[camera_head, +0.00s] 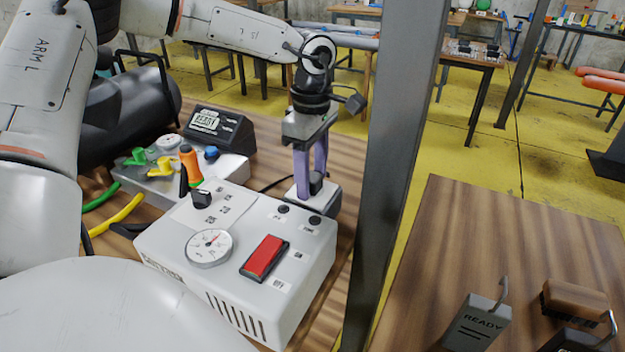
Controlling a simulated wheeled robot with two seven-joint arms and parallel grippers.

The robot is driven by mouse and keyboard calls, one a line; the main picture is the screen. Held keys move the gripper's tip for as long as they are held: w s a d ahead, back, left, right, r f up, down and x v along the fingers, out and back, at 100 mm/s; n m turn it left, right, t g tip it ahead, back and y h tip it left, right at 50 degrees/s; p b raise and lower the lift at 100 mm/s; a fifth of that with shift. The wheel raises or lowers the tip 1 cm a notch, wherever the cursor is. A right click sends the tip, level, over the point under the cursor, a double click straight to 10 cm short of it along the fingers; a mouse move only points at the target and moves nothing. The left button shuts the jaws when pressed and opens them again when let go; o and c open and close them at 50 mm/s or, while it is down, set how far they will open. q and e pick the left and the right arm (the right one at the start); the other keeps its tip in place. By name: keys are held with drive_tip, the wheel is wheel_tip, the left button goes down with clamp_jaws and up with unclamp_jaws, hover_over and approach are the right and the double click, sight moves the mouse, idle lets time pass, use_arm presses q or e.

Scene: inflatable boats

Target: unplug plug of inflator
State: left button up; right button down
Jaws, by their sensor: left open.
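The inflator (220,262) is a white box with a round gauge, a red switch and a black knob, standing on the wooden table. A small dark plug (316,184) stands on a pale socket block (322,200) behind the inflator's far right corner. My left gripper (310,188) points down over this block with its purple fingers open. The fingertips are low beside the plug, and one finger partly hides it. I cannot tell whether they touch it. My right gripper is out of view.
A metal post (395,150) stands close to the right of my left gripper. A second table (490,235) is at right.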

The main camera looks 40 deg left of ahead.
sight(312, 176)
use_arm(q)
drive_tip(key=shift+b, duration=0.35)
drive_tip(key=shift+c, duration=0.3)
clamp_jaws()
drive_tip(key=shift+r+p, duration=1.5)
drive_tip(key=shift+r, duration=1.5)
